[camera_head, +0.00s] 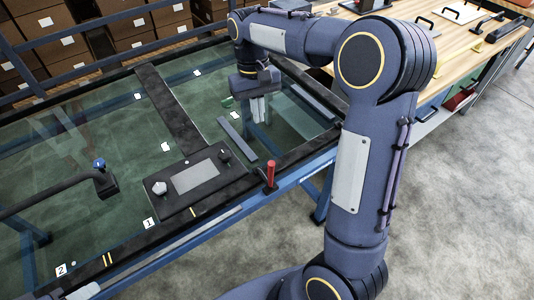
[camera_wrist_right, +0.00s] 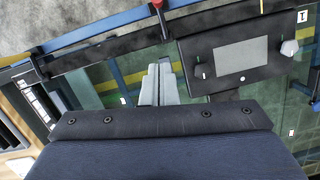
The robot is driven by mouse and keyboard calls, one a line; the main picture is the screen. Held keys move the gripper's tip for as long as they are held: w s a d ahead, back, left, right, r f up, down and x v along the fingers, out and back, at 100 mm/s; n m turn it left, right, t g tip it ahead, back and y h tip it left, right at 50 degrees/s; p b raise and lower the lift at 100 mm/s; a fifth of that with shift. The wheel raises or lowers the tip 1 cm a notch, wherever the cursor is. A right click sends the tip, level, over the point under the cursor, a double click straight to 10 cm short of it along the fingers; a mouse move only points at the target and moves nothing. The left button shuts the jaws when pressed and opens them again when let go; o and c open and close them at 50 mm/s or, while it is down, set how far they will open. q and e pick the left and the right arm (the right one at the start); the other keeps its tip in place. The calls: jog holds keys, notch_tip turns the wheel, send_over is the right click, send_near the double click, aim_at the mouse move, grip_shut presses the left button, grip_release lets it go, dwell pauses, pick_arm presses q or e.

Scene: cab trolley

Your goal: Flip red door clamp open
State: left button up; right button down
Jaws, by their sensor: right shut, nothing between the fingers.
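The red clamp handle (camera_head: 271,174) stands upright at the front edge of the glass-topped trolley, right of the control panel. In the right wrist view only its red tip (camera_wrist_right: 157,4) shows at the top edge. My right gripper (camera_head: 258,118) points down over the glass, behind and slightly left of the red handle, apart from it. Its fingers (camera_wrist_right: 158,84) are together and empty in the wrist view. My left gripper is not in view.
A black panel with a grey screen (camera_head: 195,177) and a pale knob lies left of the clamp. A black arm with a blue-topped end (camera_head: 102,178) reaches in at left. Dark bars (camera_head: 238,138) lie near my gripper. A wooden bench (camera_head: 465,45) stands at right.

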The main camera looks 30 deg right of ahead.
jog(key=shift+f, duration=0.1)
jog(key=s+f, duration=0.5)
jog(key=f, duration=0.5)
jog(key=shift+s+a, duration=0.4)
